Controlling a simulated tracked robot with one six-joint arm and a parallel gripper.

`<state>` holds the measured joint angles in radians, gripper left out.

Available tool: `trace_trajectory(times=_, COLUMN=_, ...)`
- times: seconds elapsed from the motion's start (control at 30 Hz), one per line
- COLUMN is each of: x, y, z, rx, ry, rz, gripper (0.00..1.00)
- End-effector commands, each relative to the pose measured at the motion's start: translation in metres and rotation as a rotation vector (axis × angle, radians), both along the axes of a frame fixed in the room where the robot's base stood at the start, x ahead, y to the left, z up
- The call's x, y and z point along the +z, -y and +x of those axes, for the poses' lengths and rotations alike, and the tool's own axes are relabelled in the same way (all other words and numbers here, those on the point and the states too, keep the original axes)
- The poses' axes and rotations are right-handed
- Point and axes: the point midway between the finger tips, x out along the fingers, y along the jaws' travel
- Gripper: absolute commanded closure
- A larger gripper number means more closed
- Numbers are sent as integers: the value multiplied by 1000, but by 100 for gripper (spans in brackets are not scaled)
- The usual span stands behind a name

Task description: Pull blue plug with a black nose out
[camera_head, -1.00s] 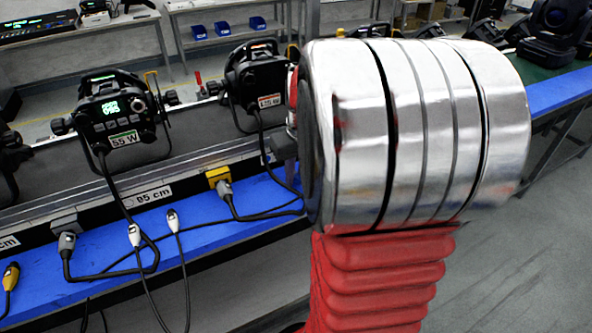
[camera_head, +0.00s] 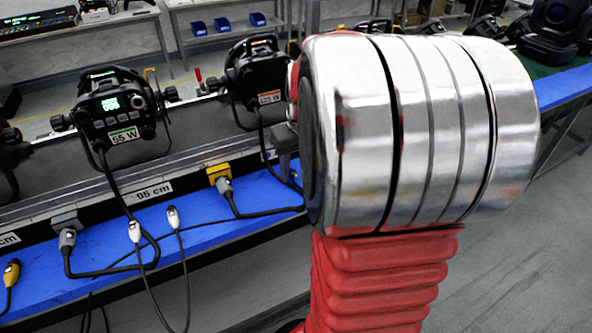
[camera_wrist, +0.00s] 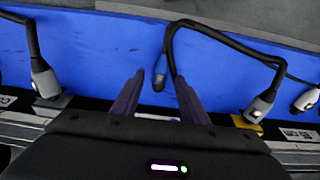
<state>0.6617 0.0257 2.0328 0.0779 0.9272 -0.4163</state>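In the wrist view, my gripper (camera_wrist: 158,90) is open, with two dark fingers spread over the blue bench edge. A small bluish-grey plug with a dark nose (camera_wrist: 159,78) lies between the fingertips, apart from both. A black cable (camera_wrist: 170,42) loops up from it. A grey strip (camera_wrist: 157,117) shows beyond the nose; whether the nose is seated in a socket I cannot tell.
A grey plug in a yellow socket (camera_head: 218,173) shows left of my arm; another plug sits in a grey socket (camera_head: 66,222). Two loose white-tipped plugs (camera_head: 134,231) and a yellow plug (camera_head: 11,272) lie on the blue ledge (camera_head: 110,210). Stage lamps (camera_head: 115,105) stand on the bench behind.

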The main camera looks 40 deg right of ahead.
Motion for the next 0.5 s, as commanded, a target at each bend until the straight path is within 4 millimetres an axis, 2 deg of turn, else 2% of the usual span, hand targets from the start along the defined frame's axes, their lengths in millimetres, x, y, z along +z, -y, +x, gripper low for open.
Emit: trace_trajectory(times=0.5, x=84, y=-3, z=-13, rx=-1, ry=4, rz=-4, gripper=60)
